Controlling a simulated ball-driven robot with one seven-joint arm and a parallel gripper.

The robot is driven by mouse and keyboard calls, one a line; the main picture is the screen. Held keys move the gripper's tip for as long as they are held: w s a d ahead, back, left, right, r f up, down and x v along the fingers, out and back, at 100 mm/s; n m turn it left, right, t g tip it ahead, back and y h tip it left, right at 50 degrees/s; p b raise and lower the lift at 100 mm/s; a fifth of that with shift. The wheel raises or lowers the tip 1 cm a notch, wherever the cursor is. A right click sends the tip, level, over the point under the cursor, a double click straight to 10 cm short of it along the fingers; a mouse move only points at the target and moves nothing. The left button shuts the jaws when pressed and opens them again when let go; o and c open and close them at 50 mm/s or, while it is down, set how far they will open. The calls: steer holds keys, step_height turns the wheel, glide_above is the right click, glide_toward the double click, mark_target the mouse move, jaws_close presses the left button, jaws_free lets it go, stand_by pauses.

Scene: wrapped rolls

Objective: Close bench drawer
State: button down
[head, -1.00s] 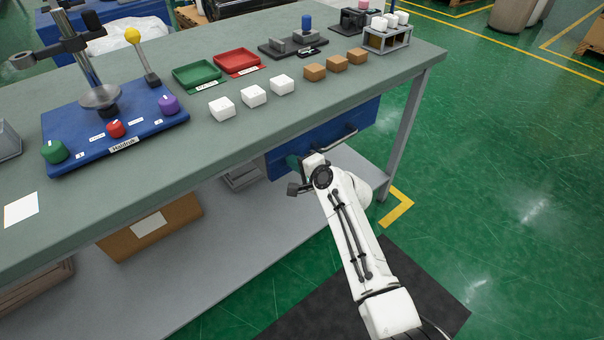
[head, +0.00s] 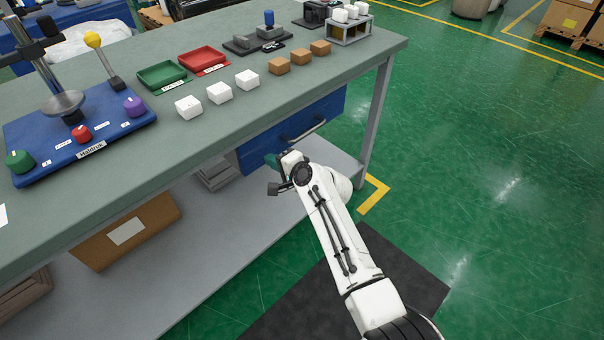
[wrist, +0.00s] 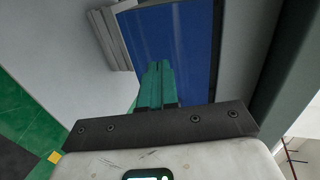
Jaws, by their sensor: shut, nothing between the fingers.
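The blue bench drawer (head: 328,108) sits under the right part of the green-grey bench top (head: 215,122), with a dark bar handle (head: 306,132) on its front. I cannot tell how far its front stands out. My gripper (head: 271,160) is at the drawer's lower left, left of the handle, partly hidden behind my wrist. In the wrist view, the teal fingers (wrist: 157,83) are together and empty, pointing at the blue drawer surface (wrist: 180,40). Whether the fingertips touch it is unclear. The handle is not visible in the wrist view.
The grey lower shelf (head: 215,245) holds a cardboard box (head: 125,232). A grey bench leg (head: 375,120) stands right of the drawer. Trays, blocks and a blue stand (head: 60,150) are on top. A dark mat (head: 300,290) lies below my arm.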

steer(key=p+v, duration=0.3)
steer(key=v, duration=0.7)
steer(key=shift+s+d, duration=0.2)
steer(key=shift+d, duration=0.05)
steer(key=s+d+f+n+g+h+p, duration=0.3)
steer(key=s+d+f+n, duration=0.1)
steer(key=s+d, duration=0.7)
steer(key=s+d+r+n+g+h+p, duration=0.1)
steer(key=s+d, duration=0.4)
steer(key=s, duration=0.5)
steer(key=s+d+r+n+g+h+p, duration=0.2)
steer(key=s+d, duration=0.4)
steer(key=s, duration=0.5)
steer(key=s+d+r+n+g+h+p, duration=0.1)
steer(key=s+d+g+h+p, duration=0.1)
steer(key=s+d, duration=0.4)
steer(key=s+g+h, duration=0.1)
steer(key=s+h, duration=0.1)
steer(key=s, duration=0.3)
steer(key=shift+d+r+n+h, duration=0.2)
steer(key=shift+r+n+h, duration=0.1)
steer(key=shift+s, duration=0.1)
